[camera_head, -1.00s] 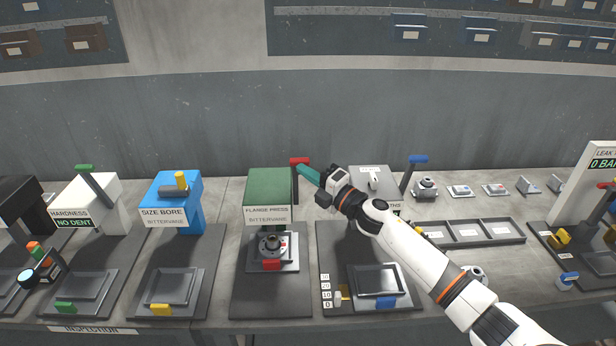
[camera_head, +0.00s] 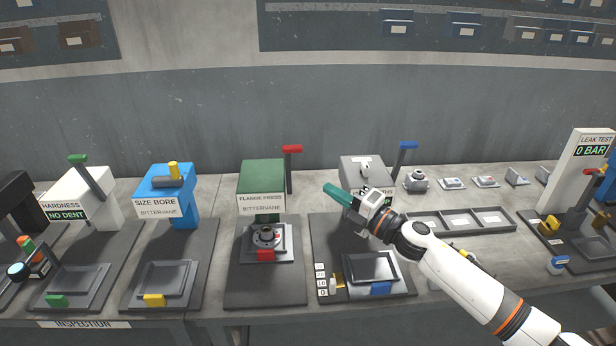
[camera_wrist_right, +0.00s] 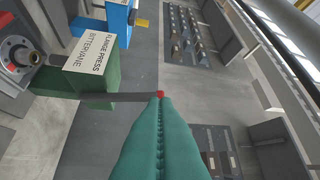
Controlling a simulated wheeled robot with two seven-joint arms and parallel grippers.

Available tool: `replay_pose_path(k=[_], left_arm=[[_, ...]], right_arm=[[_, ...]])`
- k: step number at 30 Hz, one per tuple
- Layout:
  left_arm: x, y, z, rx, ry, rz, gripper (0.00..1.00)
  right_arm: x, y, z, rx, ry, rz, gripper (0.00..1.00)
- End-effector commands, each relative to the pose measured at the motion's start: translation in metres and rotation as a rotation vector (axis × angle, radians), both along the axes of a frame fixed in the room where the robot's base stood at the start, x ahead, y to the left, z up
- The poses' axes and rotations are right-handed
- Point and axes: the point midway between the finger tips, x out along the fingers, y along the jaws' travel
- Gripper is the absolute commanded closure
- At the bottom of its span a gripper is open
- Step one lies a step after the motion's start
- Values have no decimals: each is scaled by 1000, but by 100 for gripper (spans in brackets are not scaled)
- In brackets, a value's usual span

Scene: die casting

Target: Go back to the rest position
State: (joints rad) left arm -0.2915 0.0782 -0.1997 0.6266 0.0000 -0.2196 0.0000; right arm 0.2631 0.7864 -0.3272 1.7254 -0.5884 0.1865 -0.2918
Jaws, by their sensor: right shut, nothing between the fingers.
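My right gripper (camera_head: 338,194) has teal fingers that are shut and empty. In the head view it hangs in front of the grey press (camera_head: 361,172), to the right of the green flange press (camera_head: 262,188). The flange press has an upright lever with a red handle (camera_head: 292,149), clear of my fingers in the head view. In the right wrist view the shut fingers (camera_wrist_right: 160,100) line up with the small red handle end (camera_wrist_right: 160,94) behind them. A round metal part (camera_head: 266,237) sits in the fixture below the flange press. My left gripper is not in view.
A blue size bore station (camera_head: 165,190) and a white hardness station (camera_head: 84,198) stand left. Right are a blue-handled lever (camera_head: 408,146), a compartment tray (camera_head: 512,222), small parts and the leak test post (camera_head: 585,185). A low fixture (camera_head: 372,267) lies under my right arm.

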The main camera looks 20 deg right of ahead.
Motion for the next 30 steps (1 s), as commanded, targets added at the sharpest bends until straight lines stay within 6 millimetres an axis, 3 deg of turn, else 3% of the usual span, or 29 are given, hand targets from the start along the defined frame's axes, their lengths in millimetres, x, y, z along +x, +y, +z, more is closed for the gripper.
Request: replay_pose_path(k=[5,8,13,17,21,25,30], left_arm=[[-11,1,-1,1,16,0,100],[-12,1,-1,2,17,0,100],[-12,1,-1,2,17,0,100],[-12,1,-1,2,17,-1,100],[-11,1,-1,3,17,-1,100],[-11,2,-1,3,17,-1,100],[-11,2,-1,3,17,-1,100]], right_arm=[[-2,0,-2,16,7,-8,100],[-8,6,-13,101,56,-54,100],[-38,14,-61,426,287,-269,100],[-87,16,-117,697,558,-499,100],[-156,23,-169,914,856,-734,100],[-211,32,-197,1022,1062,-892,100],[-268,44,-214,1099,1258,-1038,100]])
